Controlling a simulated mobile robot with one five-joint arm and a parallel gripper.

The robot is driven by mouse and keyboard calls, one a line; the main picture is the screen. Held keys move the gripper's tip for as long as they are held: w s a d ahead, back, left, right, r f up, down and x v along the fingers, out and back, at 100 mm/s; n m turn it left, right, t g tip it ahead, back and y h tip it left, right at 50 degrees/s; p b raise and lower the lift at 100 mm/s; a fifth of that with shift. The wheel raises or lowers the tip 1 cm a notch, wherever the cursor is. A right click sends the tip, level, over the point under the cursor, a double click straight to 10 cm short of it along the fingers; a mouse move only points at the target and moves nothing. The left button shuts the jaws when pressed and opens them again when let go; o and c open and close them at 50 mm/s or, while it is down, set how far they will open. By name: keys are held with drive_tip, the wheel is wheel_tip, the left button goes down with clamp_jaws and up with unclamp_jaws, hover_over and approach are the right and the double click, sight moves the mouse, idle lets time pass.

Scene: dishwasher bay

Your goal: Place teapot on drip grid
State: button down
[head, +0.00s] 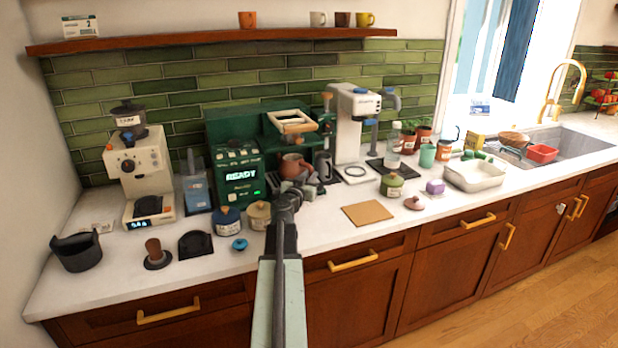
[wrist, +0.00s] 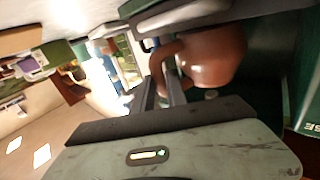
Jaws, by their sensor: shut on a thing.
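The brown teapot (head: 292,164) is at the front of the green espresso machine (head: 236,140), below its brewing area. In the wrist view the teapot (wrist: 217,57) fills the upper middle, with its handle between the fingers. My gripper (head: 303,182) is shut on the teapot's handle; in the wrist view the gripper (wrist: 163,92) shows its two dark fingers. The drip grid at the machine's base is mostly hidden behind the gripper and teapot. I cannot tell whether the teapot touches it.
A white coffee machine (head: 354,130) stands to the right. A cork mat (head: 367,214) lies on the counter, with a green pot (head: 391,186) behind it. The counter's front right is fairly clear.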

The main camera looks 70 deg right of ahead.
drive_tip(key=shift+f, duration=0.15)
drive_tip(key=c, duration=1.3)
unclamp_jaws()
drive_tip(key=shift+o, duration=0.2)
drive_tip(key=a, duration=0.8)
drive_tip(key=shift+d, duration=0.1)
